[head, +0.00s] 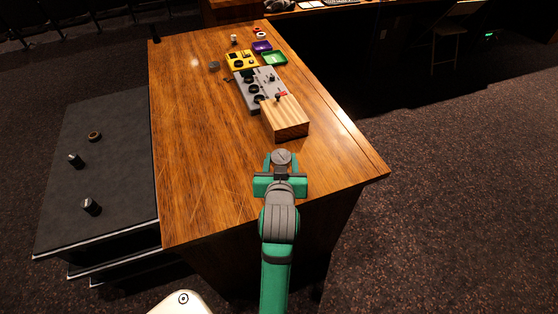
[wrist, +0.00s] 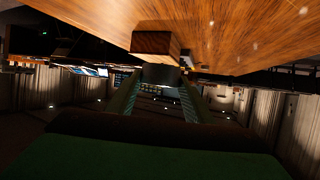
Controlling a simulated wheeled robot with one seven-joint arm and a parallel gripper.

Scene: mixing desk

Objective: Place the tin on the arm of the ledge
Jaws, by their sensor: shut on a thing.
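My gripper (head: 281,163) is shut on a small round grey tin (head: 281,156) with a flat top, near the front edge of the wooden desk (head: 195,150). In the wrist view the tin (wrist: 160,75) shows dark between the two fingers. A light striped wooden block (head: 285,115), which may be the ledge, lies on the desk just beyond the tin. It also shows in the wrist view (wrist: 155,42). A grey panel with dark knobs (head: 252,77) adjoins its far end, with a small red part near the join. Which part is the arm is unclear.
A yellow box (head: 241,60), a green tray (head: 274,59) and a purple tray (head: 262,46) stand farther back. A small grey round thing (head: 214,66) lies left of them. The desk's left half is clear. A dark low platform (head: 110,180) with several small round things stands left.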

